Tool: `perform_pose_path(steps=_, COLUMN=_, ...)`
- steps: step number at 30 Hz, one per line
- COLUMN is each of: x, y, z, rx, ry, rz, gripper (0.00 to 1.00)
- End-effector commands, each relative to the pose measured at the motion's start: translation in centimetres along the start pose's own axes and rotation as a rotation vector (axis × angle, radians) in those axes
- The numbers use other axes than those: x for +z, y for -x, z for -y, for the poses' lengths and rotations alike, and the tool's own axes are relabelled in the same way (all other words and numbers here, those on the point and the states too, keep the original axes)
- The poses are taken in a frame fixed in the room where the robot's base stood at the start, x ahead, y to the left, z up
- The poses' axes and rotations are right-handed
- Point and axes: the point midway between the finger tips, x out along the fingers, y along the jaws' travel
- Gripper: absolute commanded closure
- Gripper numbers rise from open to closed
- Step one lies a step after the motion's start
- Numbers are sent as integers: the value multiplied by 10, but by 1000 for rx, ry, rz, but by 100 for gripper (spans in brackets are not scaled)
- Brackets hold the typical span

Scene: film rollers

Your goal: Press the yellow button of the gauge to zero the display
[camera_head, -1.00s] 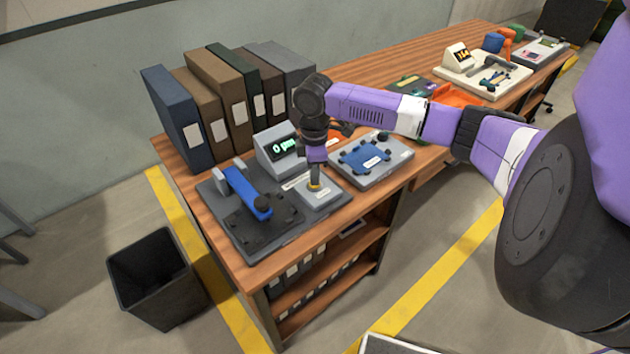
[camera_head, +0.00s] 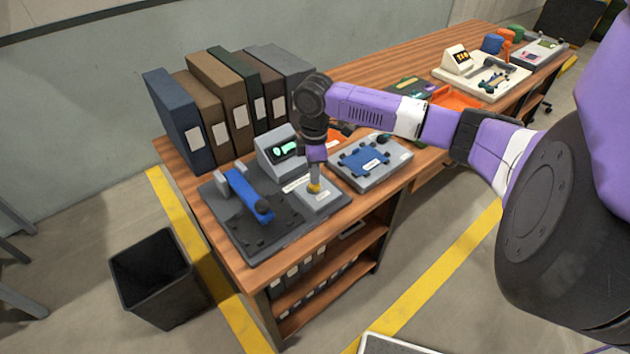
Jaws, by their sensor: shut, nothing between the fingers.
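The gauge (camera_head: 222,218) is a dark grey base at the near left end of the bench. It carries a blue arm (camera_head: 245,193) and a grey display box (camera_head: 270,148) with a lit green readout (camera_head: 288,149), too blurred to read. The yellow button (camera_head: 313,188) sits on a raised light grey block (camera_head: 322,199) at the gauge's right. My gripper (camera_head: 315,183) points straight down, shut and empty, with its tips at the button. The tips cover part of the button, and I cannot tell how far it is pressed.
Several binders (camera_head: 217,105) stand behind the gauge. A grey tray with a blue plate (camera_head: 362,158) lies right of it. A black bin (camera_head: 155,275) stands on the floor at left. Another station (camera_head: 481,75) and coloured cups fill the bench's far end.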

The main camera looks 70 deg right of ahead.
Motion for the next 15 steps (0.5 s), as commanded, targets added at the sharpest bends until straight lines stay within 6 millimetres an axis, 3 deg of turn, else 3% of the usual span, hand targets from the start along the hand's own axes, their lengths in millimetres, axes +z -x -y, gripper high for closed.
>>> perform_pose_path(steps=15, x=0, y=42, z=0, rx=0, ry=0, rz=-1, gripper=100)
